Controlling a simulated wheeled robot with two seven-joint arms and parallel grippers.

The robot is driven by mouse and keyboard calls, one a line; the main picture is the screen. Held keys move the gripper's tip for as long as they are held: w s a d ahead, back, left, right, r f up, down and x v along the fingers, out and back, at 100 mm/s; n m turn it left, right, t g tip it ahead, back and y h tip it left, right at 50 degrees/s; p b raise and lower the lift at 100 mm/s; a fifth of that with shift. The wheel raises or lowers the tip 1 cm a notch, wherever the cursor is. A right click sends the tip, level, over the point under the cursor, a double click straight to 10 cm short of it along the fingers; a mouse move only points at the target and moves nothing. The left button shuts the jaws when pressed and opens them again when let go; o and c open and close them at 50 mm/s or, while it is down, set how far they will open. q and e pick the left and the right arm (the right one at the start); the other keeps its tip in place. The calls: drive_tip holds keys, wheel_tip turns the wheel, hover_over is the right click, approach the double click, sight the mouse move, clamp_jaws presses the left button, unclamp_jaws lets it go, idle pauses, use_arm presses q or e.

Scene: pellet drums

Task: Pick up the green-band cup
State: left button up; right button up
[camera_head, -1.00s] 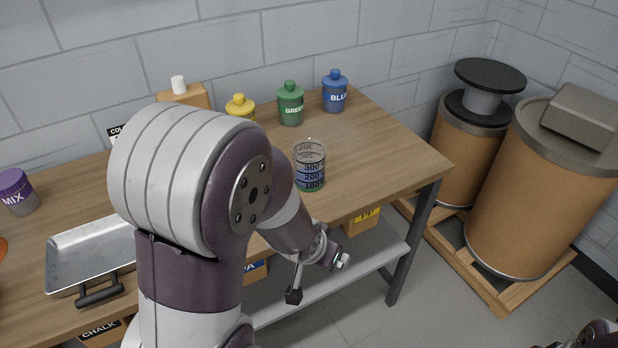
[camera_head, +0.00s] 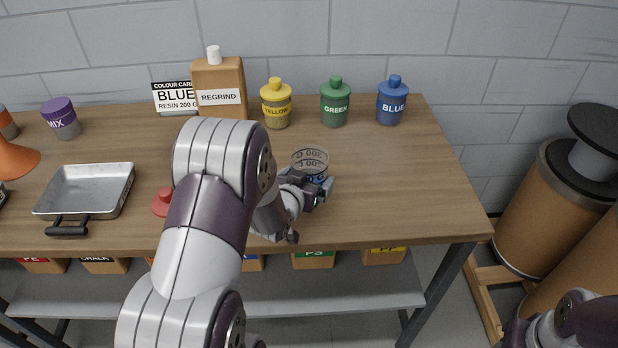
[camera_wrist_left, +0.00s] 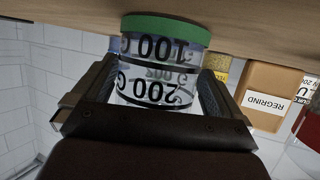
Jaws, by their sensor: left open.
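The green-band cup is a clear measuring cup with black volume marks; its upper part (camera_head: 311,158) shows on the table in the camera_head view, with my left gripper (camera_head: 312,188) in front of its lower part. In the left wrist view the cup looks upside down, with its green band (camera_wrist_left: 166,30) at the base against the wood. There my open left gripper (camera_wrist_left: 156,95) has one finger on each side of the clear wall. I cannot tell whether the fingers touch it. My right gripper is out of view.
Yellow (camera_head: 276,106), green (camera_head: 334,104) and blue (camera_head: 391,102) bottles stand behind the cup, with a REGRIND carton (camera_head: 220,88) to their left. A metal tray (camera_head: 126,190) is at left. The table (camera_head: 420,190) is clear on the right.

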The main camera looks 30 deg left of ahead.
use_arm(q)
drive_tip(key=shift+w+f, duration=0.15)
drive_tip(key=shift+w, duration=0.15)
drive_tip(key=c, duration=0.8)
